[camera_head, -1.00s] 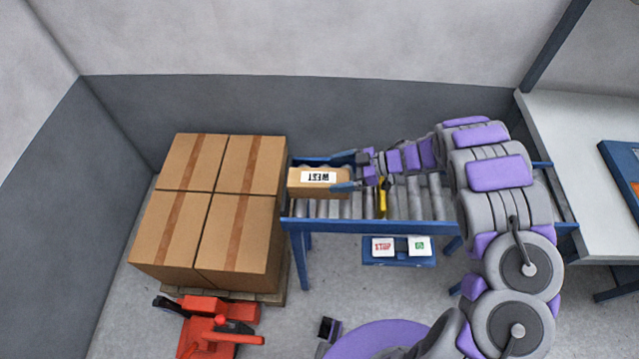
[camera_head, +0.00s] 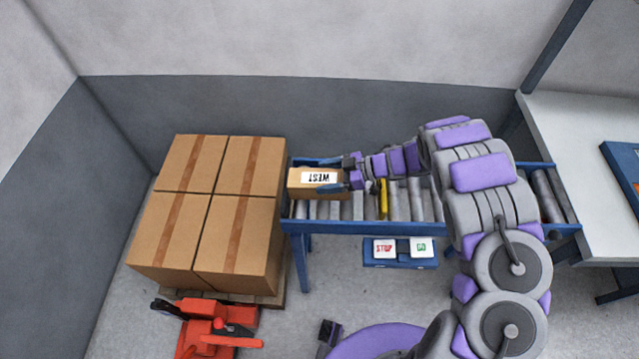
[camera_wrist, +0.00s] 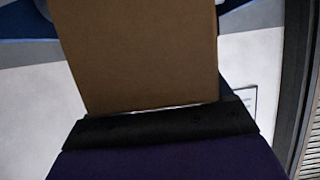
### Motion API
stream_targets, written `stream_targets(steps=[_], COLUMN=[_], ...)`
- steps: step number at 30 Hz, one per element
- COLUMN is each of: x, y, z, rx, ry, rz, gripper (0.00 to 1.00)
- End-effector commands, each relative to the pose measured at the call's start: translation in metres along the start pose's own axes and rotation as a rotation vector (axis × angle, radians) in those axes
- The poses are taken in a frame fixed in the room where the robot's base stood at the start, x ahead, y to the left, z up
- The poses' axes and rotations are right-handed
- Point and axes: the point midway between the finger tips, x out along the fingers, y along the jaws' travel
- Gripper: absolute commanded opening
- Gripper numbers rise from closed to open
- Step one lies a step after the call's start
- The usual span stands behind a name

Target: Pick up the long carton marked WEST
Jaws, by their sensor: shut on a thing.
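The long carton marked WEST (camera_head: 309,177) is at the left end of the roller conveyor (camera_head: 405,203) in the head view, its label upside down. My gripper (camera_head: 338,174) reaches in from the right, with one finger on the far side and one on the near side of the carton. It is shut on the carton. In the wrist view the carton (camera_wrist: 140,55) fills the middle, its brown face close against the dark gripper edge (camera_wrist: 165,125). I cannot tell whether the carton is clear of the rollers.
Several large cartons (camera_head: 207,210) stand on a pallet just left of the conveyor, with a red pallet jack (camera_head: 207,330) in front. A yellow bar (camera_head: 383,198) crosses the rollers. STOP and GO signs (camera_head: 402,248) hang below the front rail. A white table (camera_head: 575,150) stands at right.

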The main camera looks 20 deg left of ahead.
Motion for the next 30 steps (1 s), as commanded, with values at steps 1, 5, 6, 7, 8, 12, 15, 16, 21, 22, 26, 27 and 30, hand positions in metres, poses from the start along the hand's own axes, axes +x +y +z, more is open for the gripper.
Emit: stream_targets(steps=[1, 5, 6, 7, 8, 12, 15, 16, 21, 22, 26, 27, 30], x=[0.001, 0.001, 0.0, 0.0, 0.0, 0.0, 0.0, 0.0, -0.005, -0.006, -0.013, -0.016, -0.019], y=[0.0, 0.0, 0.0, 0.0, 0.0, 0.0, 0.0, 0.0, 0.0, 0.0, 0.0, 0.0, -0.014], z=[0.0, 0.0, 0.0, 0.0, -0.001, 0.0, -0.001, -0.002, -0.012, -0.015, -0.032, -0.038, -0.034], rx=[-0.001, -0.001, -0.001, -0.001, -0.001, -0.001, -0.001, -0.001, -0.002, -0.003, -0.003, -0.003, 0.001], ry=[0.001, 0.001, 0.001, 0.001, 0.001, 0.001, 0.001, 0.001, -0.001, -0.001, -0.002, -0.002, -0.002], rz=[0.0, 0.0, 0.0, 0.0, 0.001, 0.001, 0.001, 0.001, 0.001, 0.001, 0.001, 0.002, 0.0], gripper=[0.55, 0.43, 0.39, 0.36, 0.34, 0.34, 0.34, 0.34, 0.34, 0.34, 0.34, 0.34, 0.34])
